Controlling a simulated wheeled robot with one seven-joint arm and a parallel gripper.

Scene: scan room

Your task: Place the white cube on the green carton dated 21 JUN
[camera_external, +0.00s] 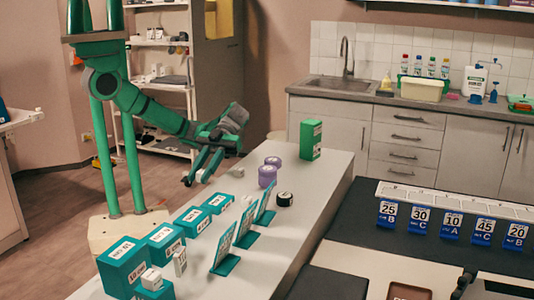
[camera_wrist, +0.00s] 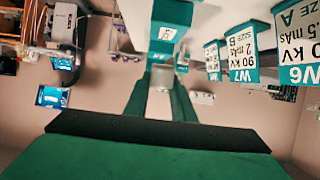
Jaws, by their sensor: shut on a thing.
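My gripper (camera_external: 196,178) hangs left of the white counter's far half, fingers pointing down. In the wrist view its two green fingers (camera_wrist: 160,98) flank a pale block (camera_wrist: 160,104), which looks like the white cube; it is hard to make out in the outside view. A row of green cartons with white date labels stands along the counter's left edge: a large front one (camera_external: 123,262), then smaller ones (camera_external: 165,242), (camera_external: 193,220) and (camera_external: 218,203). The dates are too small to read. A labelled carton (camera_wrist: 171,18) shows beyond the fingertips in the wrist view.
Teal sign stands (camera_external: 225,250) stand right of the cartons. Small white blocks (camera_external: 152,279) and (camera_external: 237,172) sit at the front and farther back. Purple jars (camera_external: 267,176), a black-sided puck (camera_external: 285,199) and a tall green box (camera_external: 310,140) stand farther along the counter (camera_external: 325,185).

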